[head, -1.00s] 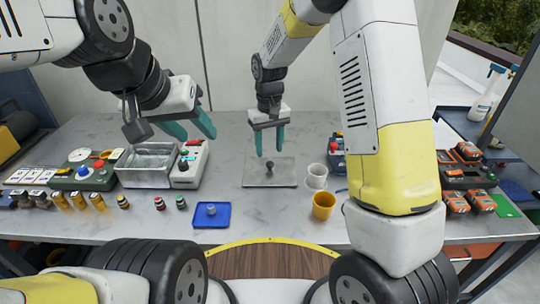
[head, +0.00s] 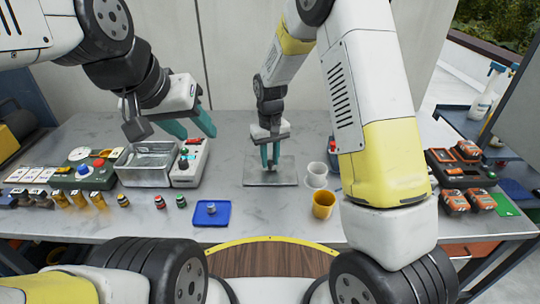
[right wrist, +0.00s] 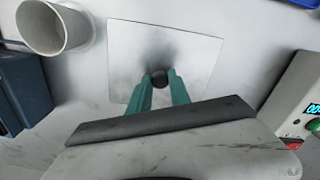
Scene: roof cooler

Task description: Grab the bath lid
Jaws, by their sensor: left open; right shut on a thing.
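The bath lid (head: 285,178) is a flat grey metal plate with a dark knob in its middle, lying on the grey table. It also shows in the right wrist view (right wrist: 198,62). My right gripper (head: 270,165) is down at the lid's middle, shut on the knob (right wrist: 160,78); the fingers hide the knob in the head view. The metal bath (head: 146,165) is an open rectangular tub at the left. My left gripper (head: 193,127) is open and empty, above the table at the bath's right rear.
A white cup (head: 317,175) and a yellow cup (head: 323,205) stand just right of the lid. A blue tray (head: 212,221) lies in front left. A control box (head: 190,165) stands beside the bath. Several small bottles line the front left. Table between control box and lid is clear.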

